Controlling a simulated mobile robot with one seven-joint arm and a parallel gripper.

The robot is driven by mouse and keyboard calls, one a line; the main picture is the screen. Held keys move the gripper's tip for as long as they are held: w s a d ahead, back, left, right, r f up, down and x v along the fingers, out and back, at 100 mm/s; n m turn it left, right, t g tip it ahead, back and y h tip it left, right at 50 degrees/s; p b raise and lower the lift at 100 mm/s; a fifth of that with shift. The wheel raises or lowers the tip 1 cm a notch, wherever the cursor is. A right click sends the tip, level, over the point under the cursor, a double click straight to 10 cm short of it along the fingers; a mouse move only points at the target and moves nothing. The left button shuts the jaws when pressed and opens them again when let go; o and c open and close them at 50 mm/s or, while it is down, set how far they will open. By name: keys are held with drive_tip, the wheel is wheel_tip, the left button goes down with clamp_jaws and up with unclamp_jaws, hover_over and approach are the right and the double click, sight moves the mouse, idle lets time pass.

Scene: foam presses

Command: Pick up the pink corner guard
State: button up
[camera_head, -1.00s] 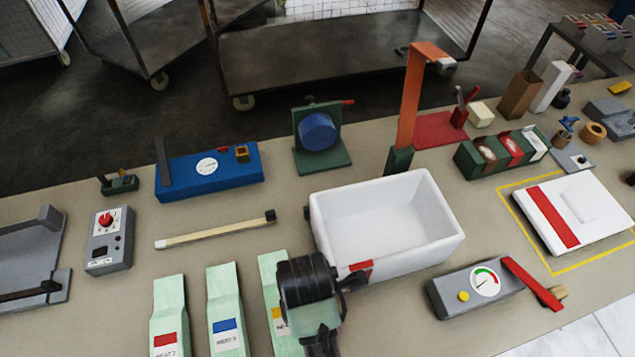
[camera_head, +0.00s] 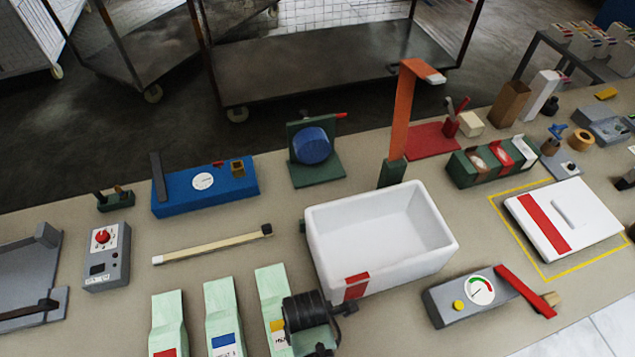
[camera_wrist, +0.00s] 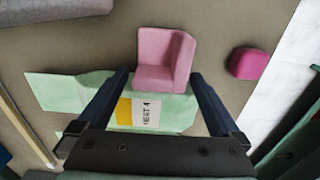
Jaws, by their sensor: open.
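The pink corner guard (camera_wrist: 162,64) shows in the wrist view as an L-shaped block with a raised wall on its right side. It overlaps the upper edge of a pale green bag with a yellow label (camera_wrist: 124,111); I cannot tell whether it rests on it. My gripper (camera_wrist: 161,74) is open and empty, with one finger to the left and one to the right of the guard's lower part. Neither finger visibly touches it. The guard does not show in the head view, where a dark ribbed shape (camera_head: 305,313) covers part of the yellow-labelled bag.
A magenta block (camera_wrist: 247,64) lies right of the guard. A grey object (camera_wrist: 55,10) is at the upper left. In the head view, a white bin (camera_head: 430,265), a gauge box (camera_head: 450,305) and green bags (camera_head: 222,300) stand nearby. Bare bench lies between the guard and magenta block.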

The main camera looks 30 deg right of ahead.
drive_tip(key=c, duration=1.3)
